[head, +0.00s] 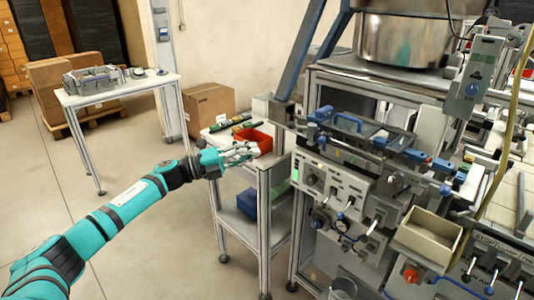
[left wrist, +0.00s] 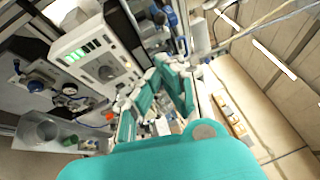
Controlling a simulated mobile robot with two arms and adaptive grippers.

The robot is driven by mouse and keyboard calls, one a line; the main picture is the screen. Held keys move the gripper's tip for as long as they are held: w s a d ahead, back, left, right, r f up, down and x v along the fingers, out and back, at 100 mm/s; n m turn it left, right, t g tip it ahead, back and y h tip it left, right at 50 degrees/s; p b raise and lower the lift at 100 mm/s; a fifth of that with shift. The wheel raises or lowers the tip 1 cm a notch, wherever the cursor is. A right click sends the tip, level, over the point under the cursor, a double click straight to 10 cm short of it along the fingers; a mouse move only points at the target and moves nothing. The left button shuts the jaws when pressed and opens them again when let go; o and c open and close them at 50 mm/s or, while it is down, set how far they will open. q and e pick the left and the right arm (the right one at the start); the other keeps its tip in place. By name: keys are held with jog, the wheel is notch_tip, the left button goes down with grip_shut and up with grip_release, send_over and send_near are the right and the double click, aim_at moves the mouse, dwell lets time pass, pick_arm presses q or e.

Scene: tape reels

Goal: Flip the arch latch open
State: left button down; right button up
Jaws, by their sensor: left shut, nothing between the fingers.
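My left gripper (head: 252,150) is at the end of the teal arm, in front of the small side table and left of the machine. It is shut with nothing in it, and apart from the machine. In the left wrist view its teal fingers (left wrist: 168,75) point toward the machine. A blue arch-shaped handle (head: 347,121) stands on top of the machine's upper rail, to the right of and above the gripper. It looks like the arch latch, but I cannot tell for sure. I cannot make it out in the left wrist view. My right gripper is not in view.
A red bin (head: 254,139) sits on the side table (head: 281,160) behind my gripper. A control panel (head: 333,187) with knobs is on the machine front; it also shows in the left wrist view (left wrist: 100,55). A beige tray (head: 427,236) juts out at right.

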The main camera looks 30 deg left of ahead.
pick_arm(q)
jog(key=shift+s+a+r, duration=0.1)
jog(key=shift+s+a, duration=0.3)
jog(key=shift+s, duration=0.2)
jog(key=shift+s+a+r, duration=0.1)
jog(key=shift+s+a, duration=0.25)
jog(key=shift+s, duration=0.2)
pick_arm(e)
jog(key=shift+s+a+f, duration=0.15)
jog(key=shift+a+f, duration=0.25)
